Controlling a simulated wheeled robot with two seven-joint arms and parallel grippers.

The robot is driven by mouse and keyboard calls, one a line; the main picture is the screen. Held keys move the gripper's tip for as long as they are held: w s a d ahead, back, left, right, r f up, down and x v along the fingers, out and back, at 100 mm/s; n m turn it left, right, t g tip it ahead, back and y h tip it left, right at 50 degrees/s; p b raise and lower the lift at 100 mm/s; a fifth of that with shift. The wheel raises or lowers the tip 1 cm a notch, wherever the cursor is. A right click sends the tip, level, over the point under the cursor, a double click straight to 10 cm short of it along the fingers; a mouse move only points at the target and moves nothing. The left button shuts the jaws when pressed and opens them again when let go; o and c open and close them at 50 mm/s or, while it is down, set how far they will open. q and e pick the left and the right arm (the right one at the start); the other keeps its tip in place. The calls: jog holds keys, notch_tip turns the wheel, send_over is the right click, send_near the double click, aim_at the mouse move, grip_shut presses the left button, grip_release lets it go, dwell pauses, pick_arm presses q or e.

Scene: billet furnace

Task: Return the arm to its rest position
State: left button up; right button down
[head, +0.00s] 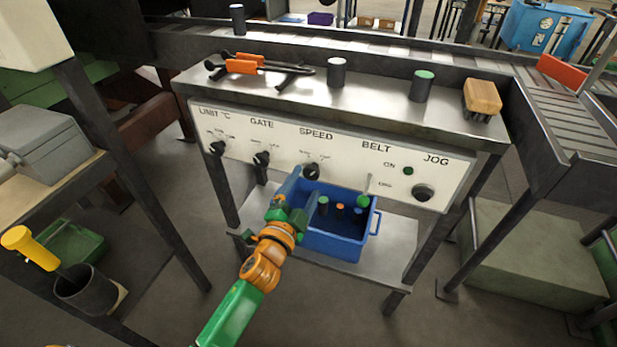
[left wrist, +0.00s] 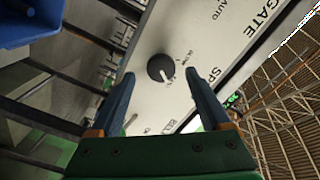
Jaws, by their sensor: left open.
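My left gripper (head: 300,192) is in front of the control panel (head: 290,143), just below the SPEED knob (head: 311,171). It is open, with its two blue fingers apart and nothing between them. In the left wrist view the fingers (left wrist: 160,88) point toward the panel, and the black SPEED knob (left wrist: 160,68) shows between their tips. I cannot tell the exact gap to the knob, but no contact shows. My left arm reaches up from the bottom of the head view. My right gripper is not in view.
A blue bin (head: 335,242) with several small cylinders stands on the shelf below the panel. The BELT lever (head: 367,184) and JOG button (head: 423,193) are to the right. Open floor shows at left.

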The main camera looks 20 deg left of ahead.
pick_arm(q)
jog(key=s, duration=0.4)
jog(key=shift+a, duration=0.1)
jog(key=s+f+n+g+p, duration=0.2)
jog(key=s+f+g+p, duration=0.3)
jog(key=f, duration=0.6)
jog(key=s+f+n+g+p, duration=0.15)
jog(key=s+f+g, duration=0.35)
jog(key=f, duration=0.6)
jog(key=s+a+f+n+g+p, duration=0.1)
jog(key=s+f+n+g, duration=0.1)
jog(key=s, duration=1.2)
jog(key=s+a+f+n+g+p, duration=0.2)
jog(key=s+f+g, duration=0.3)
jog(key=s, duration=0.8)
notch_tip(320, 180, down, 2)
jog(key=shift+s+f+n+y, duration=0.2)
jog(key=shift+s+n+y, duration=0.15)
jog(key=shift+n, duration=0.5)
